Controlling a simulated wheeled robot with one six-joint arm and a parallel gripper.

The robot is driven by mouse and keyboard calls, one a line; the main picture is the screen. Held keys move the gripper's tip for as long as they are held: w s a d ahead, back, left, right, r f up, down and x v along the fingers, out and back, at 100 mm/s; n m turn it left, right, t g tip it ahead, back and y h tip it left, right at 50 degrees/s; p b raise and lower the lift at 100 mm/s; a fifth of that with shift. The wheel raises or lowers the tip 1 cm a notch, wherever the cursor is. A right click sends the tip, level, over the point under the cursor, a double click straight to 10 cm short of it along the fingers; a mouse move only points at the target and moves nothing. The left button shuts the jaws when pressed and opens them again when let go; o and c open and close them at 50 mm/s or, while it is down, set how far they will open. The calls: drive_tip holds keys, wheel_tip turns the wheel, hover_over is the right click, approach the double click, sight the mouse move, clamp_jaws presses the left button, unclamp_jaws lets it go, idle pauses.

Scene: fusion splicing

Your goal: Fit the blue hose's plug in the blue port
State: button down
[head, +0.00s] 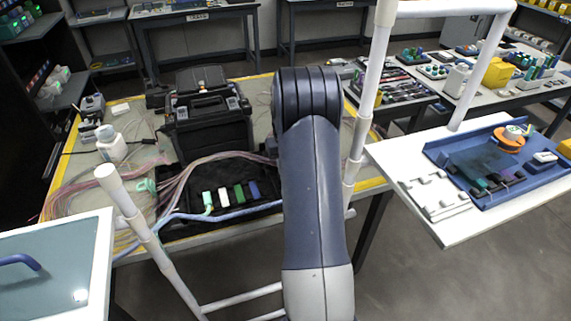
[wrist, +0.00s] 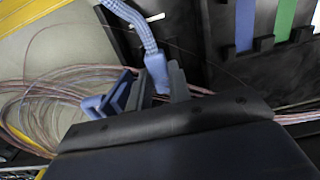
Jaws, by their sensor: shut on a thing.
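My gripper (wrist: 158,84) is shut on the blue plug (wrist: 156,68) in the wrist view. The braided blue hose (wrist: 135,18) rises from the plug and leaves at the top. The plug's lower end is hidden by the fingers and the dark gripper body. In the head view my arm hides the gripper, and the blue hose (head: 180,217) runs along the table's front. The blue strip I take for the blue port (head: 253,189) is at the right end of a coloured row in a black tray. It also shows in the wrist view (wrist: 245,24), apart from the plug and to its right.
Teal (head: 208,198), white (head: 224,195) and green (head: 239,192) strips stand left of the blue one. A black case (head: 205,120) stands behind the tray (head: 185,232). Pink cable coils (wrist: 50,85) lie loosely nearby. A white bottle (head: 110,145) stands at the left.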

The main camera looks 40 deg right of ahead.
drive_tip(key=shift+f, duration=0.15)
drive_tip(key=shift+f+b, duration=0.3)
drive_tip(key=shift+f, duration=0.05)
drive_tip(key=shift+f, duration=0.4)
idle(0.8)
drive_tip(key=c, duration=1.5)
unclamp_jaws()
drive_tip(key=shift+o, duration=1.3)
drive_tip(key=shift+a, duration=0.1)
